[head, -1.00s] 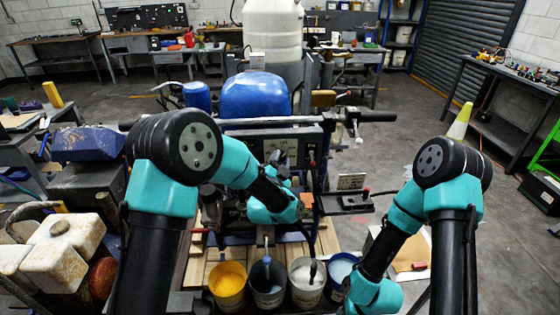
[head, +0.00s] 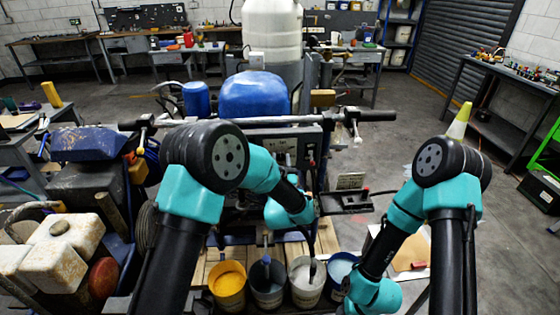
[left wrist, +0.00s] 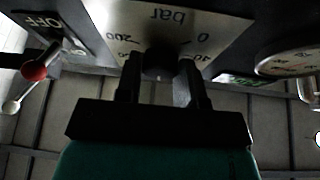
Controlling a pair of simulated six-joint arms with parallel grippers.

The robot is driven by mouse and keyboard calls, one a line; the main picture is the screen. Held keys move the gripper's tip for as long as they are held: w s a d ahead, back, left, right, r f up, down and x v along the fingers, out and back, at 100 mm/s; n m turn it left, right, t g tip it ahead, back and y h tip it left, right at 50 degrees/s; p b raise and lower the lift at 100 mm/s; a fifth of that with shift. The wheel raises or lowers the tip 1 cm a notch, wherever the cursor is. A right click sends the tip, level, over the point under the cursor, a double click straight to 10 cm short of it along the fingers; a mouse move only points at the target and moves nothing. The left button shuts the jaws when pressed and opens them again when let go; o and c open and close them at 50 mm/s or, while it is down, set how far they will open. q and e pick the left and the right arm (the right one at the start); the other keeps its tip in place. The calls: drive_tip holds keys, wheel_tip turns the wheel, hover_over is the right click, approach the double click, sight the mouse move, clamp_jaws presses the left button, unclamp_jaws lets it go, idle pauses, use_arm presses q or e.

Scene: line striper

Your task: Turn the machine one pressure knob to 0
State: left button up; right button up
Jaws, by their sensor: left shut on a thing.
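The pressure knob (left wrist: 158,64) is a dark round knob on a pale scale plate (left wrist: 205,22), which shows upside down in the left wrist view. The plate reads "bar", with 0 on the right and 200 on the left. My left gripper (left wrist: 160,80) has one finger on each side of the knob and is shut on it. The knob's pointer cannot be made out. In the head view my left wrist (head: 290,207) is in front of the machine's panel (head: 284,146) and hides the knob. My right arm (head: 390,250) is at the right; its gripper is not visible.
A round gauge (left wrist: 290,55) is right of the knob in the left wrist view. Several paint buckets (head: 228,285) stand below my left arm. A handlebar (head: 375,115) runs above the panel.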

use_arm(q)
drive_tip(key=n+y, duration=0.2)
drive_tip(key=n, duration=0.1)
drive_tip(key=n+y, duration=0.2)
drive_tip(key=n, duration=0.2)
drive_tip(key=n+g+y, duration=0.1)
drive_tip(key=n+y, duration=0.1)
drive_tip(key=n, duration=0.2)
drive_tip(key=shift+d, duration=0.2)
drive_tip(key=n+g+y, duration=0.1)
drive_tip(key=n, duration=0.2)
drive_tip(key=n+g+y, duration=0.1)
drive_tip(key=n, duration=0.1)
drive_tip(key=n+g+y, duration=0.1)
drive_tip(key=n, duration=0.2)
drive_tip(key=shift+d+r+n, duration=0.15)
drive_tip(key=shift+n, duration=0.15)
drive_tip(key=n+g, duration=0.1)
drive_tip(key=n, duration=0.2)
drive_tip(key=n+g, duration=0.1)
drive_tip(key=n, duration=0.2)
drive_tip(key=shift+r+g, duration=0.2)
drive_tip(key=shift+g, duration=0.2)
drive_tip(key=n+g+h, duration=0.1)
drive_tip(key=n, duration=0.1)
drive_tip(key=n+h, duration=0.1)
drive_tip(key=n, duration=0.2)
drive_tip(key=shift+r+n+g, duration=0.1)
drive_tip(key=shift+n+g, duration=0.2)
drive_tip(key=shift+g, duration=0.1)
